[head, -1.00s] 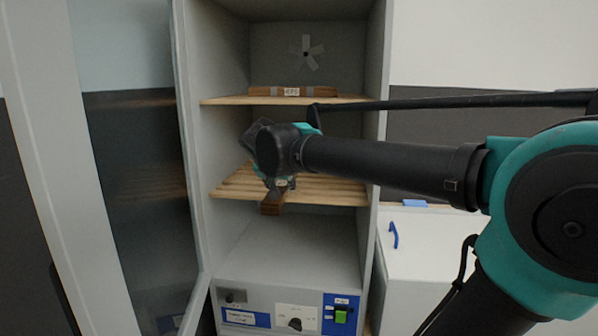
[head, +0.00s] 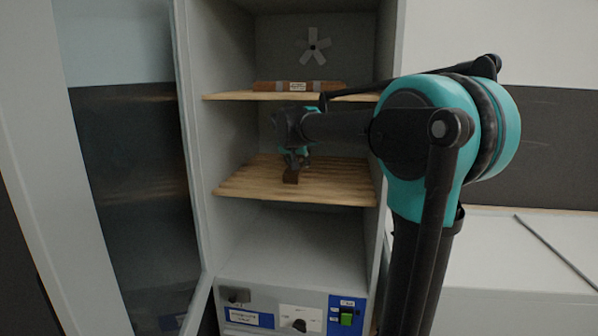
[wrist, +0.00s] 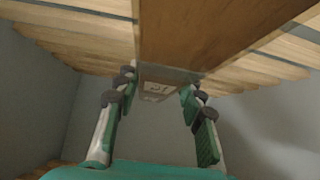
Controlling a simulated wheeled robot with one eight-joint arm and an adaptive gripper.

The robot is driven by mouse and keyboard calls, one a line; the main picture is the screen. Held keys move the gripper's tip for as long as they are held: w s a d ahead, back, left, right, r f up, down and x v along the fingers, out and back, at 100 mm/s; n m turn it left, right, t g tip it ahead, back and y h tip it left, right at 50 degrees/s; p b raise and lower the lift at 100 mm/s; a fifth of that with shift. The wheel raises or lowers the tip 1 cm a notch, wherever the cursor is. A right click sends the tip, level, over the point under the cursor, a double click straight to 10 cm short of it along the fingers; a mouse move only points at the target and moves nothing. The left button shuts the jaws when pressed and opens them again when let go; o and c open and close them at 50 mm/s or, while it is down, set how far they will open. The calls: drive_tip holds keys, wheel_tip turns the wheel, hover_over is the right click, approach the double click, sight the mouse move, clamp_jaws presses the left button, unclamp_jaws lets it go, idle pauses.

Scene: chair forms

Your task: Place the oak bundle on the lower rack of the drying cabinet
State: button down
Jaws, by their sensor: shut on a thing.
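The oak bundle (head: 291,177) is a brown wooden block, its near end showing at the lower rack. It also shows in the wrist view (wrist: 200,35), long and brown, with a pale labelled band. My gripper (head: 297,160) is inside the drying cabinet (head: 386,150), shut on the bundle near this band (wrist: 155,90). The lower rack (head: 340,186) is a slatted wooden shelf. The bundle is over its slats; I cannot tell whether it touches them. My wrist and arm hide part of the rack's back.
Another banded wooden bundle (head: 270,86) lies on the upper rack (head: 225,97), just above my arm. The glass door (head: 130,190) stands open at left. A control panel (head: 290,310) is below. The lower rack looks clear either side of the bundle.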

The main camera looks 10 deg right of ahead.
drive_tip(key=shift+w+d, duration=0.25)
drive_tip(key=shift+w, duration=0.5)
drive_tip(key=shift+f, duration=1.75)
drive_tip(key=shift+f, duration=0.1)
drive_tip(key=c, duration=0.9)
unclamp_jaws()
drive_tip(key=v, duration=1.2)
